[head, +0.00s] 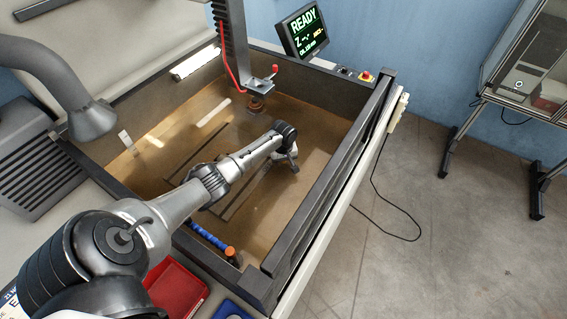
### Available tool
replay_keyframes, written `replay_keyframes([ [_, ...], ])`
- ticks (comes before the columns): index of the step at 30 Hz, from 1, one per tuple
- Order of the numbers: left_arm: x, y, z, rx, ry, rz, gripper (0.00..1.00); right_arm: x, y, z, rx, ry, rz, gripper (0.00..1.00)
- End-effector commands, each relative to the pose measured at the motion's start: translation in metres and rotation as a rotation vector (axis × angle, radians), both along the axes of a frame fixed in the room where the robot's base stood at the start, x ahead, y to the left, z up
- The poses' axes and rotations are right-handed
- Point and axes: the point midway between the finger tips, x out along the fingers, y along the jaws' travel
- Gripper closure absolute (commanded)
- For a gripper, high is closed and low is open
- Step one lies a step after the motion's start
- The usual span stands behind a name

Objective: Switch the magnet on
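My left arm reaches in from the lower left over the tank (322,115) of the machine. My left gripper (289,163) points down near the middle of the tank, by its brown floor. It is small and partly hidden by its own wrist, so I cannot tell whether its fingers are open or shut or touch anything. I cannot make out a magnet or its switch for certain; the gripper and arm cover part of the tank floor. Two dark parallel bars (197,148) lie on the floor. My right gripper is not in view.
The machine head (257,88) with a red-knobbed lever hangs above the tank's back. A screen (304,30) reads READY. A red button (366,75) sits at the back right rim. A blue hose (207,236), red tray (178,290) and blue tray (231,310) are in front.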

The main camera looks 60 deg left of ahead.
Motion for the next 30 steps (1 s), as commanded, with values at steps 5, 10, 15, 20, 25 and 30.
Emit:
replay_keyframes([
  [5, 0.0001, -0.0001, 0.0001, 0.0, 0.0, 0.0, 0.52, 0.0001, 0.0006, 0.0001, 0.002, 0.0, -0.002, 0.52],
  [10, 0.0, -0.0002, 0.0001, 0.0, 0.0, 0.0, 0.69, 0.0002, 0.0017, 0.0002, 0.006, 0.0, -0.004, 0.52],
  [15, -0.0001, -0.0002, 0.0001, 0.0, 0.0, 0.0, 0.85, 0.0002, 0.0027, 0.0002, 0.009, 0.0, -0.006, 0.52],
  [20, 0.0, -0.0001, 0.0001, 0.0, 0.0, 0.0, 1.0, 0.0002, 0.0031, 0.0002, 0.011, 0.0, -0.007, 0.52],
  [25, -0.0001, -0.0001, 0.0001, 0.0, 0.0, 0.0, 1.0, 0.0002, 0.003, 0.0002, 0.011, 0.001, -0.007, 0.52],
  [30, 0.0004, -0.0017, 0.0009, -0.001, 0.0, 0.002, 1.0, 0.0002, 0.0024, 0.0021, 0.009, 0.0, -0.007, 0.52],
])
